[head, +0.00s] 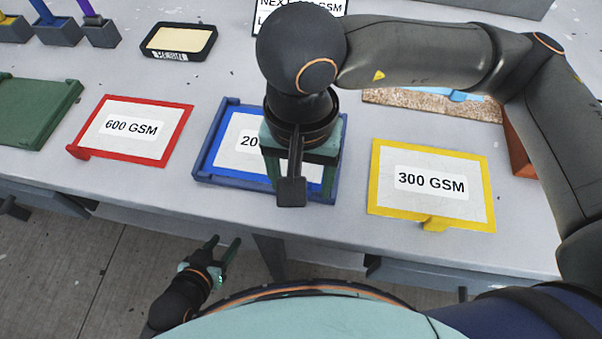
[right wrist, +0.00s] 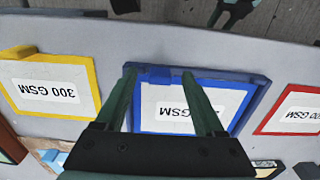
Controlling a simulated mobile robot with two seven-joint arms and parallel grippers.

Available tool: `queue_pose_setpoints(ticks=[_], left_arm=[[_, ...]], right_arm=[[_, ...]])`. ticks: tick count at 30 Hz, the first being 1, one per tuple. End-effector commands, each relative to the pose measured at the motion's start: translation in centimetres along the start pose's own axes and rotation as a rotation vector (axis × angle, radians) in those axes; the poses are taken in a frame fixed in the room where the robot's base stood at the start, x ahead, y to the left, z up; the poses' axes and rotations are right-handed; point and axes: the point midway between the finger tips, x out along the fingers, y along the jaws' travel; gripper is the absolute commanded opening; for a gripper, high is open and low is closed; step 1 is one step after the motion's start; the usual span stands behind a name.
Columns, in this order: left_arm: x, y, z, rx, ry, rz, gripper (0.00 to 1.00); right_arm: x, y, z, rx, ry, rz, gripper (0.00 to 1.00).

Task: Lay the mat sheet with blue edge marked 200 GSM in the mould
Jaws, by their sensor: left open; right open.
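The mat sheet with blue edge (head: 226,168) has a white label, partly covered, reading "20" in the head view. In the right wrist view the sheet (right wrist: 228,88) shows "GSM" upside down. It lies within a darker blue tray (head: 207,148) with raised walls, which I take as the mould. My right gripper (head: 291,196) is open over the sheet's front part and hides much of it. In the right wrist view its fingers (right wrist: 160,76) stand apart, with the sheet's blue tab between their tips. Contact cannot be told. My left gripper (head: 228,252) is open and empty, off the table's front edge.
A red-edged 600 GSM sheet (head: 98,150) lies left and a yellow-edged 300 GSM sheet (head: 380,200) right. A green tray (head: 35,110) is far left. A black-rimmed pad (head: 180,40), tool holders (head: 58,33) and a sign (head: 310,5) stand behind. My right arm covers the back right.

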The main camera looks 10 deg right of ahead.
Motion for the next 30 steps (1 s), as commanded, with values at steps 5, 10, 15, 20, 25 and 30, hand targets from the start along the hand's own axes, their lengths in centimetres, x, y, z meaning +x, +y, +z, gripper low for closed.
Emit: queue_pose_setpoints(ticks=[5, 10, 15, 20, 25, 30], left_arm=[[-0.8, -0.1, -0.8, 0.002, 0.003, -0.003, 0.5], [-1.1, 0.0, -1.0, 0.001, 0.003, -0.001, 0.5], [-1.2, 0.1, -1.2, -0.001, 0.002, 0.0, 0.5], [-1.3, 0.1, -1.3, -0.001, 0.002, 0.0, 0.5], [-1.2, 0.1, -1.3, -0.001, 0.002, 0.0, 0.5], [-1.2, 0.1, -1.3, -0.002, 0.002, 0.001, 0.5]], right_arm=[[-3.9, -0.1, 0.0, -0.002, 0.004, -0.004, 0.71], [-7.9, -0.1, 0.0, 0.0, 0.004, -0.003, 0.71], [-10.8, -0.1, 0.0, 0.001, 0.003, -0.002, 0.71], [-12.3, 0.0, 0.0, 0.0, 0.002, -0.001, 0.71], [-12.6, 0.0, 0.0, 0.0, 0.0, 0.001, 0.71], [-12.6, 0.0, 0.0, 0.0, 0.0, 0.0, 0.71]])
